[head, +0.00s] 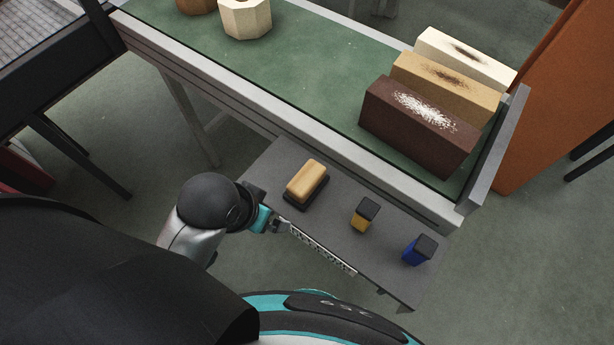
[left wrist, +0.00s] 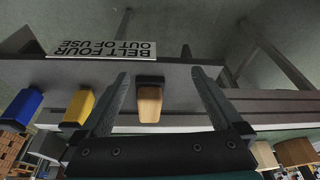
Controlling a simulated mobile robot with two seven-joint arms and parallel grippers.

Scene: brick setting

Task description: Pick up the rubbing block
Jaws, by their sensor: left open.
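The rubbing block (head: 307,180), a tan block on a dark base, lies on the grey shelf (head: 335,212) at its left part. My left gripper (head: 283,227) is at the shelf's near edge, just short of the block, partly hidden behind my wrist. In the left wrist view the open fingers (left wrist: 160,80) point toward the shelf, and the block (left wrist: 150,104) shows between them, nearer the left finger. I cannot tell whether a finger touches it; the gripper holds nothing. My right gripper is not in view.
A yellow block with a dark cap (head: 361,220) and a blue one (head: 414,254) stand right of the rubbing block. Behind is a green belt (head: 310,75) with brown (head: 400,125), tan (head: 445,92) and cream bricks (head: 455,58). A sign (left wrist: 105,52) hangs on the shelf's front edge.

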